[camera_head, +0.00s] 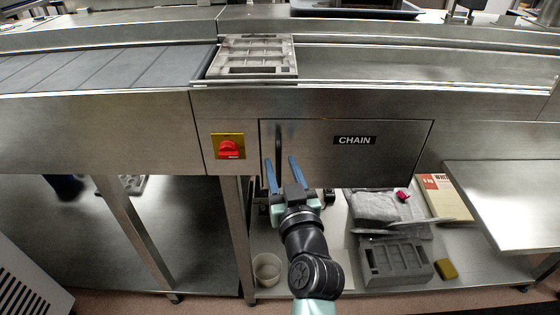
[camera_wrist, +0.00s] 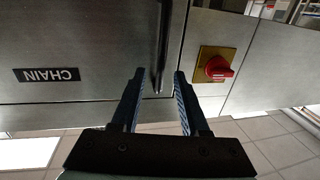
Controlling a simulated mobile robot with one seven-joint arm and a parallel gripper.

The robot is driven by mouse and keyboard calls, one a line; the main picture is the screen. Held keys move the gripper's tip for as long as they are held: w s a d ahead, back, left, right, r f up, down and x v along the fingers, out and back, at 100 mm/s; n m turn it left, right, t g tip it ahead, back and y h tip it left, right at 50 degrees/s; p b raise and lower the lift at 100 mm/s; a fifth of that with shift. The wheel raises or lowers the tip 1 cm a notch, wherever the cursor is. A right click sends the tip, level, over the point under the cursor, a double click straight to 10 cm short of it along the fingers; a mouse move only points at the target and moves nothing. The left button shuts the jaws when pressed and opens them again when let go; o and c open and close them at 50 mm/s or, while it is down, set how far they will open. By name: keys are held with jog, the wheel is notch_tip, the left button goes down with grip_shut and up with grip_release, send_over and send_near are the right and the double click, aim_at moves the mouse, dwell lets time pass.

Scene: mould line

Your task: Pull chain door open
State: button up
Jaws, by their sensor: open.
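The chain door (camera_head: 340,150) is a flat steel panel with a black CHAIN label (camera_head: 354,141), and it looks closed. Its vertical bar handle (camera_head: 278,142) is near the door's left edge. My gripper (camera_head: 281,174) is open in front of the door's lower left, its fingertips near the lower part of the handle. In the wrist view the picture is upside down; the handle (camera_wrist: 161,50) ends close to the gap between the two blue fingers (camera_wrist: 157,88). Whether the fingers touch the handle cannot be told.
A red rotary switch (camera_head: 229,148) on a yellow plate is left of the door. A conveyor with a grey mould (camera_head: 252,57) runs above. Below, a shelf holds a grey block (camera_head: 395,264), a plastic cup (camera_head: 267,268) and a yellow sponge (camera_head: 446,269). A steel table (camera_head: 510,200) juts out at right.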

jog(key=shift+w+a, duration=0.2)
jog(key=shift+w, duration=0.65)
grip_shut()
dwell(0.9)
